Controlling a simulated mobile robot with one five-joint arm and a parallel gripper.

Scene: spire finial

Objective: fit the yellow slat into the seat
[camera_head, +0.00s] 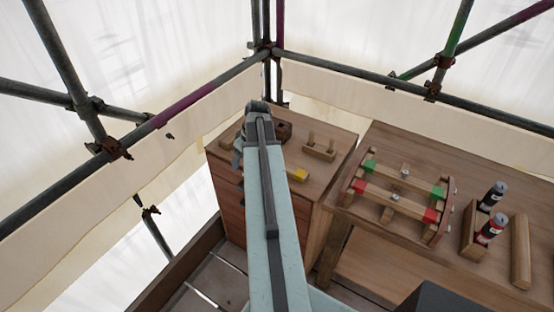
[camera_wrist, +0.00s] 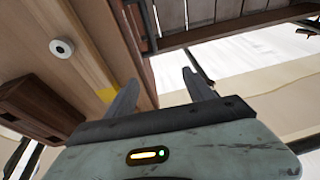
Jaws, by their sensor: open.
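The yellow slat shows only in part. Its yellow-ended piece (camera_head: 298,174) lies on the left cabinet's top, partly hidden by my arm in the head view. A yellow patch (camera_wrist: 107,95), probably its end, shows beside and partly behind the left finger in the wrist view. My gripper (camera_wrist: 159,77) is open, with nothing seen between its fingers. The likely seat is in the wooden rack (camera_head: 348,190) on the right bench, which bears a green-ended slat (camera_head: 405,179) and a red-ended slat (camera_head: 396,200). I cannot make out an empty seat clearly.
A dark brown block (camera_wrist: 40,108) and a white ring (camera_wrist: 61,48) are near the gripper. A pegged block (camera_head: 319,150) stands on the cabinet top. Two bottles (camera_head: 491,228) stand in a holder beside a wooden bar (camera_head: 520,250). Scaffold poles (camera_head: 400,80) border the area.

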